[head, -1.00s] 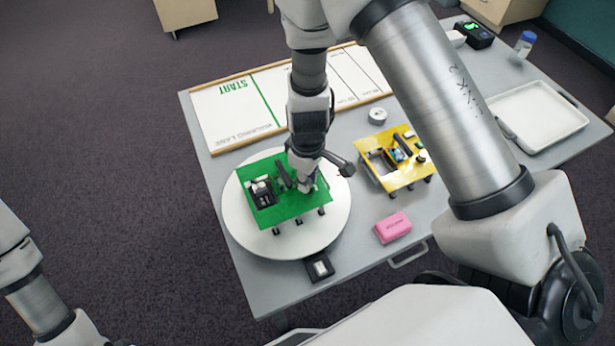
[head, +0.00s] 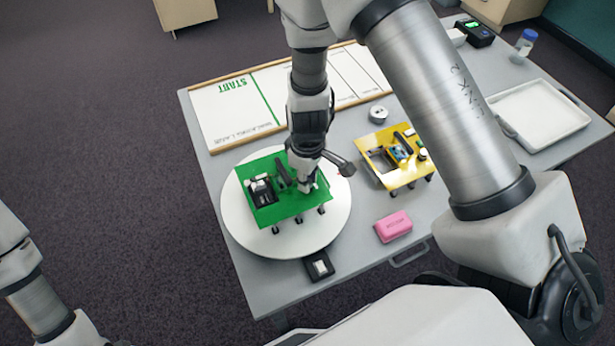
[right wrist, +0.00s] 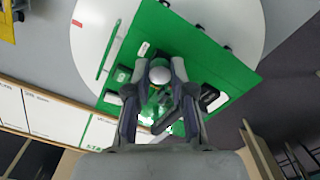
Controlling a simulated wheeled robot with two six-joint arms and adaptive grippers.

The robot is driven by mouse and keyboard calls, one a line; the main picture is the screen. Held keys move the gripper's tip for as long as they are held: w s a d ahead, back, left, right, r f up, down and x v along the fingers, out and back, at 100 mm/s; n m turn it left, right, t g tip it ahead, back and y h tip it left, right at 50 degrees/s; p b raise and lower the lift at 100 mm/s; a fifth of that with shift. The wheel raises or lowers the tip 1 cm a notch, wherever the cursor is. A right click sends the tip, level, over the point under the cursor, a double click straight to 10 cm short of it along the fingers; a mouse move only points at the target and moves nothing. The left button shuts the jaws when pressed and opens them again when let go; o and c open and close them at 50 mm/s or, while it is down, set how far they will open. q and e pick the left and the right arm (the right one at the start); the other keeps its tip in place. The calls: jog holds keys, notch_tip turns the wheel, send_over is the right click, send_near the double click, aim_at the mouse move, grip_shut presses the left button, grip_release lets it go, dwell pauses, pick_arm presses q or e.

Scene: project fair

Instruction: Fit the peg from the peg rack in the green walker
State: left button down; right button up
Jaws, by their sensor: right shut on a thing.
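The green walker (head: 287,206), a flat green board on short dark legs, stands on a round white turntable (head: 240,228). Its board also fills much of the right wrist view (right wrist: 205,45). My right gripper (head: 307,184) is over the right part of the board. In the right wrist view its fingers (right wrist: 162,75) are closed around a pale, round-topped thing (right wrist: 159,71), which looks like the peg. Its lower end is hidden, so I cannot tell whether it is in the board. A small black block (head: 319,266), perhaps the peg rack, lies by the turntable. My left gripper is out of view.
A yellow walker (head: 404,178) stands right of the turntable, with a pink block (head: 393,226) in front of it. A white lane board (head: 227,117) lies behind. A white tray (head: 543,117) is at the far right. The grey table's front edge is near the black block.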

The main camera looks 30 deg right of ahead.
jog(key=shift+f+b, duration=0.2)
jog(key=shift+b, duration=0.15)
dwell(0.6)
jog(key=o, duration=0.9)
jog(key=shift+r, duration=0.15)
jog(key=shift+r+p, duration=3)
jog(key=shift+r, duration=0.65)
